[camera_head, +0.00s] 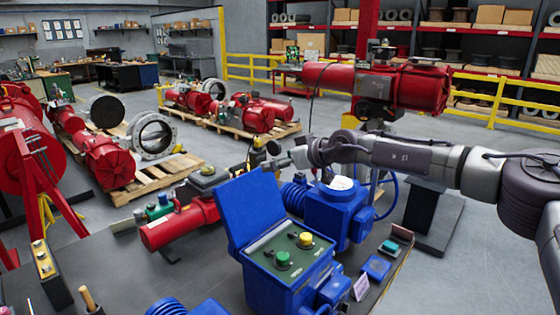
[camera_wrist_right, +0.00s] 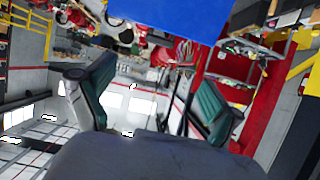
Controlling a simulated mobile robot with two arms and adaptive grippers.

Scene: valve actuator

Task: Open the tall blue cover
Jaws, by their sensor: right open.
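The tall blue cover (camera_head: 250,210) stands raised, tilted slightly back, at the rear edge of a blue control box (camera_head: 275,292). The box's panel (camera_head: 290,257) is exposed, with a green knob and a yellow knob on it. My right gripper (camera_head: 284,161) is beside the cover's upper right corner in the head view; I cannot tell whether it touches. In the right wrist view its two teal-padded fingers (camera_wrist_right: 155,85) are spread, with nothing between them. A flat blue surface, apparently the cover (camera_wrist_right: 180,14), shows at the top there, beyond the fingers. My left gripper is not in view.
A blue valve actuator (camera_head: 340,213) with a handwheel stands behind the box, under my right arm. A red cylinder (camera_head: 180,226) lies behind the cover to the left. The dark bench (camera_head: 205,270) has bare room left of the box. A small sign (camera_head: 361,287) stands at right.

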